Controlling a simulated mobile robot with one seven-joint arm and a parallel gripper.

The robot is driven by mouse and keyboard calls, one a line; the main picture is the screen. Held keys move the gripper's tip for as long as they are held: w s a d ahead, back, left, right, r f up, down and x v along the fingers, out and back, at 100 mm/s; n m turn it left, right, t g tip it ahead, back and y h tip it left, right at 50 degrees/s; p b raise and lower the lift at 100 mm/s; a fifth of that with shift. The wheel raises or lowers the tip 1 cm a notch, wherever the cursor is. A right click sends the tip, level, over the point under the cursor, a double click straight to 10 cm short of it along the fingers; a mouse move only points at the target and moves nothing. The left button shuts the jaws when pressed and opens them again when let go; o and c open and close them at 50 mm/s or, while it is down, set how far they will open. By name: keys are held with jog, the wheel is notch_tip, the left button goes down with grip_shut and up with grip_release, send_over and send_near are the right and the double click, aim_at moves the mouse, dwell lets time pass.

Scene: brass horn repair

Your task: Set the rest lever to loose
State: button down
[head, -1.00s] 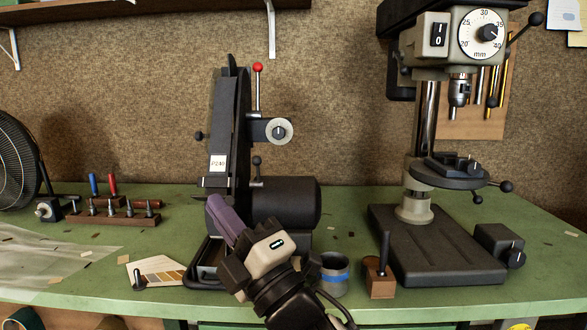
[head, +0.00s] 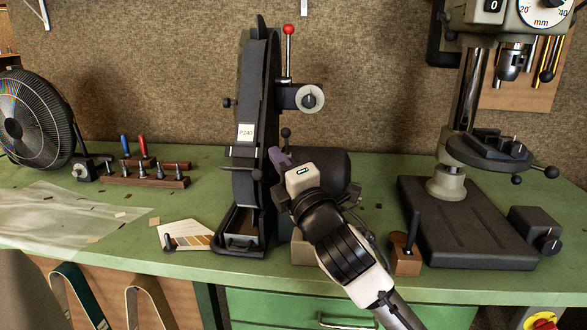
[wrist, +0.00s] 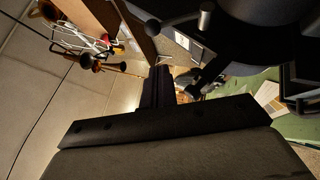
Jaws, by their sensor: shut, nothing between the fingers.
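The belt grinder (head: 258,110) stands upright on the green bench, with a P240 label on its side. A short lever with a black ball (head: 286,132) stands up beside the belt, at the height of the small rest plate (head: 238,168); I take it for the rest lever. Its lower part is hidden behind my gripper. A taller lever with a red ball (head: 288,29) stands at the top. My gripper (head: 277,155) is shut and empty, with its purple fingers just below the black ball. I cannot tell if they touch the lever. The fingers also show in the wrist view (wrist: 158,85).
The grinder's motor (head: 325,172) is close behind my gripper. A drill press (head: 465,215) stands to the right, with a small wooden block with a black handle (head: 405,258) before it. A fan (head: 33,120) and a tool rack (head: 145,178) are at left.

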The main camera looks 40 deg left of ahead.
aim_at(282, 135)
jog(key=shift+w+a+r+p, duration=0.15)
jog(key=shift+w+r, duration=0.1)
jog(key=shift+w, duration=0.3)
jog(key=shift+w+a+r+p, duration=0.15)
jog(key=shift+w+r+p, duration=0.05)
jog(key=shift+w, duration=0.35)
jog(key=shift+w+a+r+p, duration=0.15)
jog(key=shift+w+r, duration=0.1)
jog(key=shift+w, duration=0.3)
jog(key=m+h+p, duration=0.1)
jog(key=w+r+h+p, duration=0.1)
jog(key=p, duration=0.1)
jog(key=shift+a+r+m, duration=0.25)
jog(key=shift+r+m, duration=0.05)
jog(key=shift+m, duration=0.1)
jog(key=shift+f, duration=0.1)
jog(key=shift+s+f, duration=0.1)
jog(key=shift+f, duration=0.05)
